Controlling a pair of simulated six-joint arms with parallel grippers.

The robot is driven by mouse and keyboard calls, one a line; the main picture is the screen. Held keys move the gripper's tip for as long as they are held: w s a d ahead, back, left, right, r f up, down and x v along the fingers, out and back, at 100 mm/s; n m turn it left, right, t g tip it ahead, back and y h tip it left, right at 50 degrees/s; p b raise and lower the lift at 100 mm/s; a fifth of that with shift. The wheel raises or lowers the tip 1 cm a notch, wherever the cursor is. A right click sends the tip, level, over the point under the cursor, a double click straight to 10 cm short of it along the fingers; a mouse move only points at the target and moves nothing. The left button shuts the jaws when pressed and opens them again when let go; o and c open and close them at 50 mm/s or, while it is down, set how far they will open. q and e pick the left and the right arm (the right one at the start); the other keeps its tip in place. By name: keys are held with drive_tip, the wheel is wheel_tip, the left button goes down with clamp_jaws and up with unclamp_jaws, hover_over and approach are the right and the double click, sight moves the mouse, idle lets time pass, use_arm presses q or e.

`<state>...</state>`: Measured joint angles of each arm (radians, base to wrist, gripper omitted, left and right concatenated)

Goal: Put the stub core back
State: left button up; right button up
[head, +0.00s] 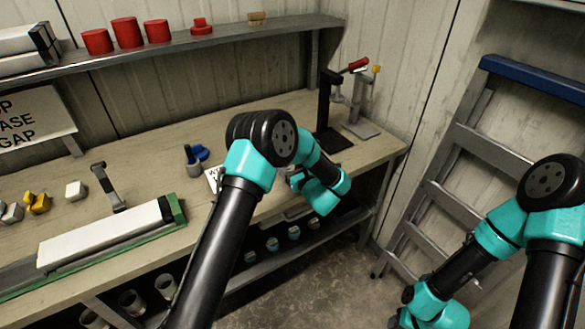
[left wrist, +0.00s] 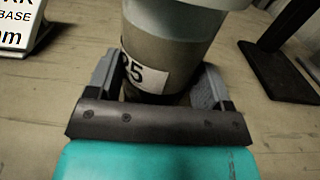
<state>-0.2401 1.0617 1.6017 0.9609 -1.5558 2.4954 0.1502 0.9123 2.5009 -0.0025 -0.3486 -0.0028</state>
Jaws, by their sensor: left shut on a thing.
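My left gripper (left wrist: 160,82) is shut on the stub core (left wrist: 165,48), a grey-brown cylinder with a paler, wider top. A white label with dark digits, partly cut off, shows between the fingers. The core looks roughly upright, with the wooden bench behind it. Its lower end is hidden by the gripper, so I cannot tell whether it touches the bench. In the head view my left arm bends over the bench's right half, and its elbow and wrist largely hide the gripper and core. My right arm is at the lower right, and its gripper is outside the frame.
A black stand with a red handle (head: 330,110) stands at the back right. A blue-topped tool (head: 197,158) and a white card (head: 213,178) lie mid-bench. A ladder (head: 480,145) leans at right.

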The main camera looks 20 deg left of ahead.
use_arm(q)
drive_tip(key=shift+f, duration=0.4)
drive_tip(key=shift+s+f, duration=0.1)
drive_tip(key=shift+f, duration=0.2)
drive_tip(key=shift+a+f, duration=0.1)
drive_tip(key=o, duration=1)
drive_tip(key=shift+c, duration=0.2)
drive_tip(key=shift+s+f, duration=0.1)
drive_tip(key=shift+s+d, duration=0.35)
drive_tip(key=shift+d, duration=0.05)
drive_tip(key=r+v, duration=0.1)
drive_tip(key=v, duration=1.5)
drive_tip(key=shift+d+r, duration=0.25)
drive_tip(key=shift+r, duration=0.1)
drive_tip(key=shift+w, duration=0.1)
